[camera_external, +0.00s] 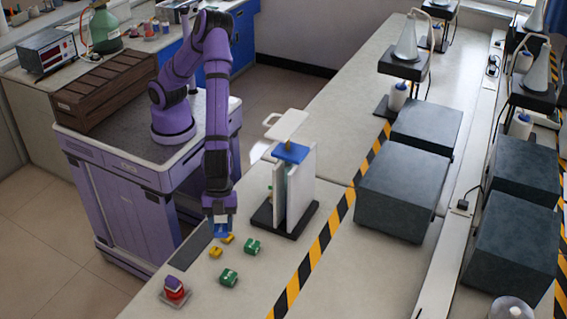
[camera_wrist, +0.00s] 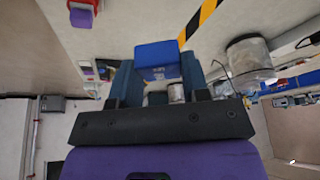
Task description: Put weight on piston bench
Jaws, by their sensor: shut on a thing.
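My gripper (camera_external: 221,226) points down over the near bench, beside the small weights. It is shut on a blue weight (camera_wrist: 156,58), which sits between the two fingers in the wrist view; outside, a bit of blue shows between the fingers. Whether the blue weight touches the bench is hard to tell. The piston bench (camera_external: 300,190) stands to the right of my gripper, with pale upright plates on a dark base and a blue platform (camera_external: 290,152) on top. The platform looks empty.
Green weights (camera_external: 252,246) and yellow weights (camera_external: 215,251) lie close to my gripper. A red and purple stack (camera_external: 174,291) stands at the near edge. A striped tape line (camera_external: 322,243) and grey boxes (camera_external: 403,191) lie to the right.

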